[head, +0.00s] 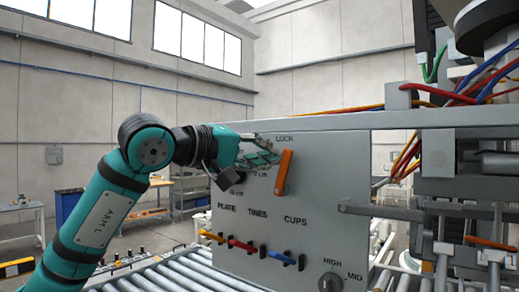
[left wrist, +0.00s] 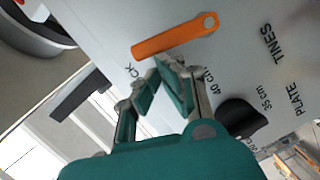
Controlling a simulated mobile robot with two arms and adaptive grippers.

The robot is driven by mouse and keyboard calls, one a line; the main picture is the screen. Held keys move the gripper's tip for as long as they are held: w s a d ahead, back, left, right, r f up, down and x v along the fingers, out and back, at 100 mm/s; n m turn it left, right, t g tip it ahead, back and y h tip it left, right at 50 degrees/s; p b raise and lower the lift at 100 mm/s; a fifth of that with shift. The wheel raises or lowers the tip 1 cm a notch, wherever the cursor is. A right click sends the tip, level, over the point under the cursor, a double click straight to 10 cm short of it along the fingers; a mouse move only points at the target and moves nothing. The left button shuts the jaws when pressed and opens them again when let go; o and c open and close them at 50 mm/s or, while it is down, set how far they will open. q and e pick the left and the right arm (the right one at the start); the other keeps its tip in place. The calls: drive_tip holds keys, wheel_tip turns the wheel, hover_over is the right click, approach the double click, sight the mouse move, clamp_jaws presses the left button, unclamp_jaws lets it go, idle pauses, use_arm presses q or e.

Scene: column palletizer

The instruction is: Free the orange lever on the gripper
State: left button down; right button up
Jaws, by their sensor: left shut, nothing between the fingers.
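The orange lever (head: 284,172) is on the face of a grey panel (head: 330,180), just below the word LOCK. It stands nearly upright there, its top leaning slightly right. In the left wrist view the orange lever (left wrist: 172,38) lies just beyond my fingertips, with a round hole at its right end. My left gripper (head: 268,158) is immediately left of the lever in the head view, shut and empty. In the left wrist view its fingertips (left wrist: 168,72) are close to the lever; I cannot tell whether they touch it. My right gripper is not in view.
A black knob (left wrist: 242,118) with cm marks sits beside my gripper. Below are yellow (head: 211,236), red (head: 243,246) and blue (head: 286,259) small levers and a HIGH/MID knob (head: 330,283). A roller conveyor (head: 160,277) runs underneath. Cables (head: 460,95) hang at right.

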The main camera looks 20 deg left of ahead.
sight(287, 154)
use_arm(q)
drive_tip(key=d+m+p, duration=0.1)
drive_tip(key=m, duration=0.1)
drive_tip(key=s+d+m+y, duration=0.1)
drive_tip(key=d+m, duration=0.1)
drive_tip(key=shift+s+d+m+y+p, duration=0.15)
drive_tip(key=shift+d+m+y+p, duration=0.15)
drive_tip(key=shift+m+p, duration=0.1)
drive_tip(key=shift+s+d+f+m+y, duration=0.2)
drive_tip(key=shift+d+m, duration=0.2)
drive_tip(key=shift+m, duration=0.2)
drive_tip(key=shift+s+d+f+m+y, duration=0.1)
drive_tip(key=shift+d+f+m+y, duration=0.1)
drive_tip(key=shift+d+m, duration=0.3)
drive_tip(key=shift+f+b, duration=0.1)
drive_tip(key=shift+b, duration=0.2)
drive_tip(key=shift+s+d+f, duration=0.1)
drive_tip(key=shift+d+f, duration=0.05)
drive_tip(key=shift+d, duration=0.1)
